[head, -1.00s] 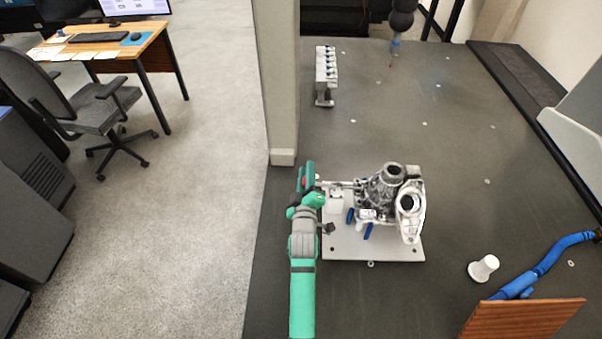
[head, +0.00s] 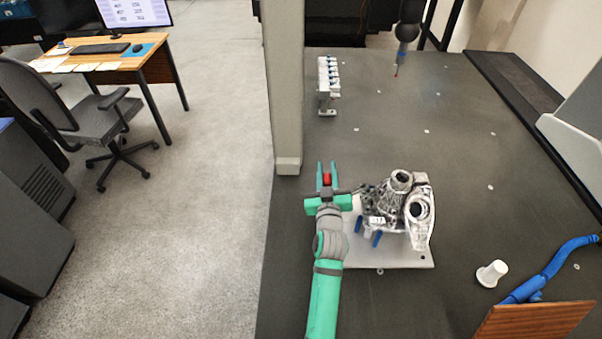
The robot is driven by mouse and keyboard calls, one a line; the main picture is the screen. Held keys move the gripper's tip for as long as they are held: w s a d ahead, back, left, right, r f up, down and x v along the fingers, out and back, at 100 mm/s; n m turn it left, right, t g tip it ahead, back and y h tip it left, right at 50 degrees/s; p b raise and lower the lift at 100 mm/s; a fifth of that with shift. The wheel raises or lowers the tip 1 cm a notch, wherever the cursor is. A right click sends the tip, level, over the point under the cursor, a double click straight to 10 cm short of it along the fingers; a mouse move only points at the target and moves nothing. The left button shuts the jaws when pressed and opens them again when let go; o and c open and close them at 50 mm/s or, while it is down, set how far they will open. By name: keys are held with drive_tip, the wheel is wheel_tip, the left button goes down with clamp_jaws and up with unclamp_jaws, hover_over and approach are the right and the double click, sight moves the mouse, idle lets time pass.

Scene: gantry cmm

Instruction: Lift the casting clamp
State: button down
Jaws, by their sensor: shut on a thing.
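My gripper (head: 327,172) is at the left edge of the fixture plate, its two green fingers pointing away from me. It is shut on the red handle of the casting clamp (head: 327,180); the red shows between the fingers. A dark bar of the clamp shows just right of the fingers, towards the casting. My gripper body hides most of the clamp's base. The grey metal casting (head: 400,205) stands on the light fixture plate (head: 400,258), with blue pieces (head: 376,239) at its front left.
A grey pillar (head: 285,90) stands behind and left of my gripper. A probe head (head: 403,50) hangs at the back. A rack with blue-topped pieces (head: 328,85) stands at the back left. A white knob-shaped part (head: 491,273) and blue hose (head: 555,262) lie right. Bare dark table lies behind the casting.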

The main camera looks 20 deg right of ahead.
drive_tip(key=shift+s+d+r+m, duration=0.25)
drive_tip(key=shift+d+r+m, duration=0.15)
drive_tip(key=shift+d+m, duration=0.4)
drive_tip(key=shift+s+d+r+m, duration=0.25)
drive_tip(key=shift+d+r+m, duration=0.2)
drive_tip(key=shift+m, duration=0.55)
drive_tip(key=shift+d, duration=0.1)
drive_tip(key=c, duration=1.5)
unclamp_jaws()
drive_tip(key=shift+f, duration=0.1)
drive_tip(key=shift+c, duration=0.2)
drive_tip(key=shift+w, duration=0.1)
